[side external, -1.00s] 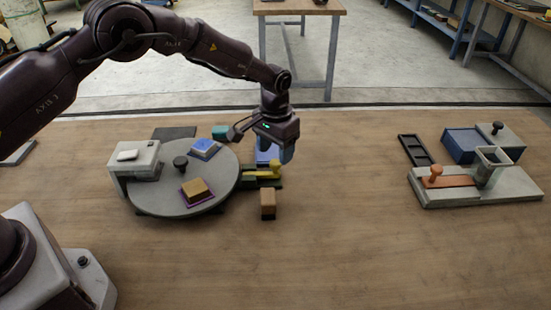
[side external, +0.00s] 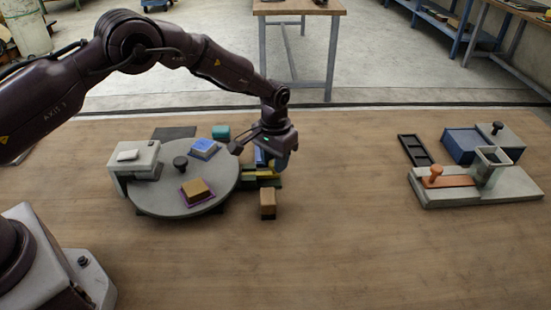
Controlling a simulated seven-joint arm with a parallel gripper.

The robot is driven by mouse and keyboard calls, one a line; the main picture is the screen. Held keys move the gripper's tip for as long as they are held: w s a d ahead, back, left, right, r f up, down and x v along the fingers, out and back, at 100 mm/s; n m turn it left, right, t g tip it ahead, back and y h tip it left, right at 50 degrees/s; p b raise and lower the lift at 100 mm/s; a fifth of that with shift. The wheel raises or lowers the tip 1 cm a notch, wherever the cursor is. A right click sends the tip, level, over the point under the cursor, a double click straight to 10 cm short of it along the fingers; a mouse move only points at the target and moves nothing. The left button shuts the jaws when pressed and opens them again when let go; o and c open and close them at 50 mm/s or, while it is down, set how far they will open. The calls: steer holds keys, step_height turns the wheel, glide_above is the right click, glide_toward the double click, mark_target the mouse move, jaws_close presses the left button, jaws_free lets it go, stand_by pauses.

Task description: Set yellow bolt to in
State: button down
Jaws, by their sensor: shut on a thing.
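The yellow bolt (side external: 250,173) lies in a dark holder (side external: 271,183) at the right edge of a round grey turntable (side external: 215,198). My gripper (side external: 277,165) is down over the bolt's right end, where its upright knob stands, and is shut on it. The fingers hide the knob and most of that end, so how far the bolt reaches toward the turntable is hard to tell.
The turntable bears a blue block (side external: 204,148), a tan block (side external: 196,188) and a black knob (side external: 180,162). A brown block (side external: 268,204) stands just in front of the holder. A blue piece (side external: 260,157) is behind the gripper. An orange-handled slide fixture (side external: 475,190) is far right.

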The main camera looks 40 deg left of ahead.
mark_target(262, 173)
steer(key=shift+s+a, duration=1.15)
steer(key=c, duration=0.8)
jaws_free()
step_height(262, 173, up, 13)
